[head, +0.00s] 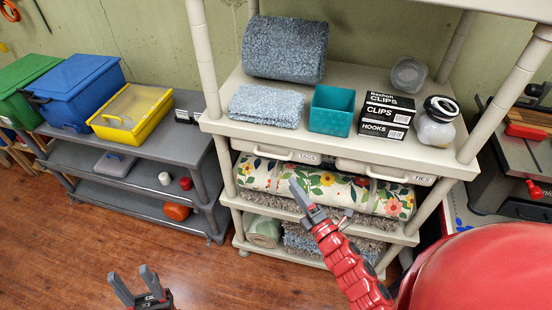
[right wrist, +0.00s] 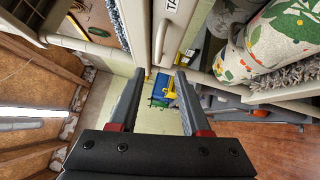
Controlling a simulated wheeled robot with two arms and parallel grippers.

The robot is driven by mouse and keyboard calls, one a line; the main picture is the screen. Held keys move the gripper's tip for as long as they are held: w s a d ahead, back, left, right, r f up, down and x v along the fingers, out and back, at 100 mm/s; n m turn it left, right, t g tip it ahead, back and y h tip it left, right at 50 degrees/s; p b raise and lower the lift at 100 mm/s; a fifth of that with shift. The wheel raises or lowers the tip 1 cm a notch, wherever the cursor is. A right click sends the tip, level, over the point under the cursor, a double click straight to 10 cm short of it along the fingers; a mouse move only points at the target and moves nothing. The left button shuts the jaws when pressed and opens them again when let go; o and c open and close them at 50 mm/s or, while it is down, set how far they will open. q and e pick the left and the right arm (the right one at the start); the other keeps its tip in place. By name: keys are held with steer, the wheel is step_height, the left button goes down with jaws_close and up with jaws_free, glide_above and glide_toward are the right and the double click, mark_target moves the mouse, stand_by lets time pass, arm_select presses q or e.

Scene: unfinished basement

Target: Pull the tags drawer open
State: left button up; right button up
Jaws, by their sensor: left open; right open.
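The tags drawer (head: 250,149) is a shallow cream drawer under the middle shelf of the cream rack. It looks shut, with a handle (head: 272,153) on its front and a TAGS label (head: 308,157) right of it. My right gripper (head: 305,199) shows in front of the floral roll, below and right of the handle. In the right wrist view, its open, empty fingers (right wrist: 158,73) point near the drawer's handle (right wrist: 160,42), with nothing between them. My left gripper (head: 133,283) is open and empty, low over the floor, away from the rack.
A second drawer labelled TIES (head: 385,172) is to the right. A floral roll (head: 330,188) lies just below the drawers. A teal box (head: 332,108) and black clip boxes (head: 386,115) stand on the shelf above. A grey shelf unit (head: 150,150) stands left; the wooden floor in front is clear.

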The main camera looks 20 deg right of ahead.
steer(key=p+x, duration=0.2)
steer(key=x, duration=0.9)
steer(key=shift+p, duration=0.3)
steer(key=shift+s+r, duration=0.1)
steer(key=shift+s, duration=0.05)
jaws_close()
stand_by(0.6)
